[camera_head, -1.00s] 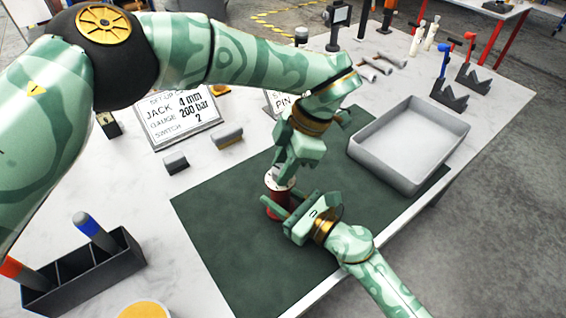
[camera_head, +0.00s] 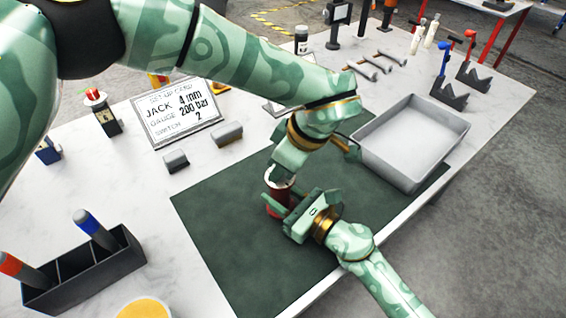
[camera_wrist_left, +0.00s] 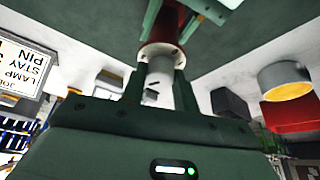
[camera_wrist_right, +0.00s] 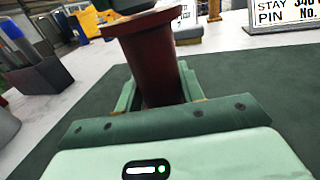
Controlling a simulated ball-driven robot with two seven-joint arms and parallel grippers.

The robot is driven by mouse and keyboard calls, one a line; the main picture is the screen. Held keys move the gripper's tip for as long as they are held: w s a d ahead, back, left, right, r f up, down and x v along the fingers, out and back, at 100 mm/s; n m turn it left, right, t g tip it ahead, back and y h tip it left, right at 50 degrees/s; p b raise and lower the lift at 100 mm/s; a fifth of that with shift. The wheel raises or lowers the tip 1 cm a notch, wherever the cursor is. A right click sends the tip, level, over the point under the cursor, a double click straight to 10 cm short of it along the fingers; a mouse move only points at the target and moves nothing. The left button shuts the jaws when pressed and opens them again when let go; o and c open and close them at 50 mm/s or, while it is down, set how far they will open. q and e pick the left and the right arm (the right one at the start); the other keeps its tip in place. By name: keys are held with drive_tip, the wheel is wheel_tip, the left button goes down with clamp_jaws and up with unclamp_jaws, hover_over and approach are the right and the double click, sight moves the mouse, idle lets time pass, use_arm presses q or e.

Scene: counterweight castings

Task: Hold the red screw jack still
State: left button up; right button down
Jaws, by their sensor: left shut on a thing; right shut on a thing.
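The red screw jack (camera_head: 271,207) stands upright on the dark green mat (camera_head: 225,225). My right gripper (camera_head: 281,208) is shut on its red body from the front right; the body also shows between the fingers in the right wrist view (camera_wrist_right: 155,65). My left gripper (camera_head: 280,174) comes down from above and is shut on the pale screw top. In the left wrist view the pale top (camera_wrist_left: 159,72) sits between the fingers, with the round flange and red body beyond it. The grippers hide part of the jack in the head view.
A set-up card (camera_head: 150,130) reads jack 4 mm, gauge 200 bar, switch 2. A black holder (camera_head: 85,290) with a blue and a red-ended thing stands front left. Small blocks lie behind the mat.

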use_arm(q)
drive_tip(key=shift+w+a, duration=0.15)
drive_tip(key=shift+a, duration=0.05)
use_arm(e)
drive_tip(key=shift+d, duration=0.1)
use_arm(q)
drive_tip(key=o, duration=1)
drive_tip(key=shift+d, duration=0.1)
drive_tip(key=shift+d+r, duration=0.15)
drive_tip(key=shift+r, duration=0.1)
drive_tip(key=v, duration=1.1)
drive_tip(key=shift+s+r, duration=0.2)
